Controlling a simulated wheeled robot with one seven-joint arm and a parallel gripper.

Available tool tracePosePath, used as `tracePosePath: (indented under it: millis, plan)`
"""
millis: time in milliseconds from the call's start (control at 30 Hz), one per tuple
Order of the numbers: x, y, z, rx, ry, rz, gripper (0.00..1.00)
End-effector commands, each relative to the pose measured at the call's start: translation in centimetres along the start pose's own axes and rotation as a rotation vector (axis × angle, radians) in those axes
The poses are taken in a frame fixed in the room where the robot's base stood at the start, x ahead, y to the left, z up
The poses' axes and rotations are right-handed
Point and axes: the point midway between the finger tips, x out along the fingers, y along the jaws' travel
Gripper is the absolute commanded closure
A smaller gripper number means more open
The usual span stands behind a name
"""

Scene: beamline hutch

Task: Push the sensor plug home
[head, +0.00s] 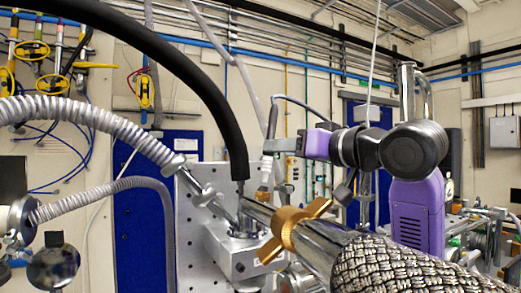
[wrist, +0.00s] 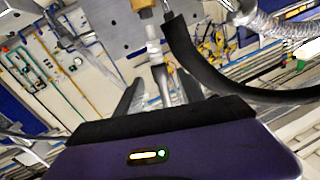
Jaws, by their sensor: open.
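The white sensor plug (head: 267,170) stands nearly upright just above a small brass fitting (head: 263,192). A dark cable leaves its top and loops right. I cannot tell how deep the plug sits in the fitting. My gripper (head: 274,146) reaches in from the right at the height of the plug's upper part. In the wrist view my gripper (wrist: 158,85) is open. Its two grey fingers stand apart with the plug's cable end lying between them. The plug's white body (wrist: 154,42) and the brass fitting (wrist: 143,6) show beyond the fingertips.
A thick black hose (head: 215,95) arches down close to the left of the plug. A steel tube with a brass wing clamp (head: 289,229) and a braided hose (head: 400,270) lies in front. Ribbed metal hoses (head: 100,120) are at left. A perforated plate (head: 196,185) stands behind.

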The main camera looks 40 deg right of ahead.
Motion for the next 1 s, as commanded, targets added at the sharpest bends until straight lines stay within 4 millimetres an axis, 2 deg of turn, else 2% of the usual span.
tracePosePath:
  millis: [500, 667, 933, 1000]
  plan:
    - [6.6, 0.0, 0.0, 0.009, -0.004, 0.001, 0.54]
    - [7.6, 0.0, 0.1, 0.008, -0.003, 0.002, 0.54]
    - [7.7, 0.0, 0.1, 0.008, -0.001, 0.001, 0.54]
    - [7.7, 0.0, 0.1, 0.008, -0.001, 0.001, 0.68]
